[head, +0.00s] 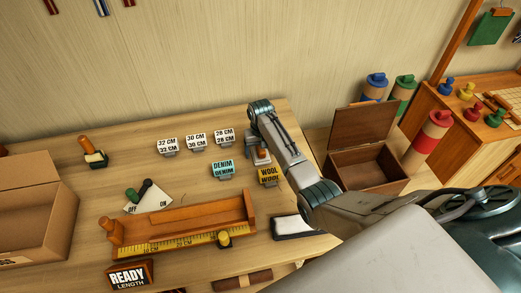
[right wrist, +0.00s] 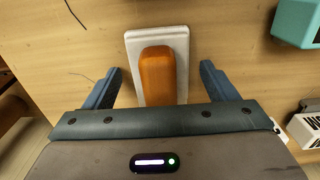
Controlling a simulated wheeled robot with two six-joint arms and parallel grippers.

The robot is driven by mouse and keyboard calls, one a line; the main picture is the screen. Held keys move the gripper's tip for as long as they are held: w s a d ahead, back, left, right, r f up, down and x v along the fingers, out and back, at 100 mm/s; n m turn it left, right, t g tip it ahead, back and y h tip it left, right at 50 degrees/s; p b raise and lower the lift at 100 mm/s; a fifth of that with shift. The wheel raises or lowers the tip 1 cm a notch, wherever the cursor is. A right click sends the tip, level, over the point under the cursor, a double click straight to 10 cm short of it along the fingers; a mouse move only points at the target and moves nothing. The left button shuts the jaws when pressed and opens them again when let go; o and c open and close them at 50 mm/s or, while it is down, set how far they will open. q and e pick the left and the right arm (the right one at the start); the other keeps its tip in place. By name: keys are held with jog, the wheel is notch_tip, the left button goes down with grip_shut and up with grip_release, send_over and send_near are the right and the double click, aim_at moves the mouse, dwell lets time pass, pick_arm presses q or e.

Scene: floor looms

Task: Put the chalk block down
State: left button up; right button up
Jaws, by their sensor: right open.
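The chalk block (right wrist: 136,48) is a pale white slab with a rounded orange-brown wooden handle (right wrist: 158,75). It lies on the wooden table, and in the head view it shows small and partly hidden (head: 262,157) beside my right arm. My right gripper (right wrist: 161,69) is open above the block, one finger on each side of the handle, with gaps between the fingers and the handle. In the head view my arm hides most of that gripper. My left gripper is not in view.
The DENIM sign (head: 222,169) and WOOL sign (head: 268,176) stand close to the block. A wooden tray with a yellow ruler (head: 180,240) lies in front. An open wooden box (head: 367,165) stands at right, a cardboard box (head: 35,215) at left. Another handled block (head: 92,152) stands further left.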

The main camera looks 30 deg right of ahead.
notch_tip(320, 180, up, 12)
jog(key=b, duration=0.2)
jog(key=shift+r, duration=0.15)
dwell(0.4)
